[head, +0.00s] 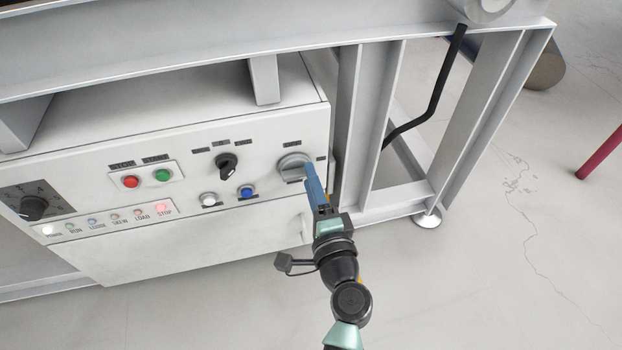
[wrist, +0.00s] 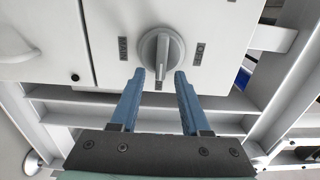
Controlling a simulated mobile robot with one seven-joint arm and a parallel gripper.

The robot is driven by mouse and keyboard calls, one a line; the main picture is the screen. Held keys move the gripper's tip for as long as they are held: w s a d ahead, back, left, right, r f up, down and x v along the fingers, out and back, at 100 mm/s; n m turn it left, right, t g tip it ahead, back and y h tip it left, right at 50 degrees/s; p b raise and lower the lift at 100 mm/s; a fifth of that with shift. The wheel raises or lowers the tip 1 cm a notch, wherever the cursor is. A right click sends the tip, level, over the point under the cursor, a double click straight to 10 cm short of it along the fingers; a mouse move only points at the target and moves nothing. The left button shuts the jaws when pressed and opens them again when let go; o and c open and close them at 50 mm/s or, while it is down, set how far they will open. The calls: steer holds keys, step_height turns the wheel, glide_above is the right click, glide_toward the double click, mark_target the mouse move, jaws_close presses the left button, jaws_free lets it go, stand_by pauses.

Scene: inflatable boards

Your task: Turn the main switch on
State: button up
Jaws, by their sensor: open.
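The main switch, a round grey rotary knob with a raised bar handle (head: 293,167), is at the right end of the white control panel. In the wrist view the knob (wrist: 160,48) is at the top centre, its bar running up and down the picture.
The panel (head: 250,210) also has a black selector knob (head: 227,164), a red button (head: 131,182), a green button (head: 162,175), a white button (head: 208,199), a blue button (head: 246,191) and a lamp row with STOP lit. Grey frame legs (head: 366,130) stand close on the right.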

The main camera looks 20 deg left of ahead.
steer(key=p+v, duration=0.3)
steer(key=v, duration=0.9)
steer(key=shift+d, duration=0.15)
steer(key=shift+s, duration=0.1)
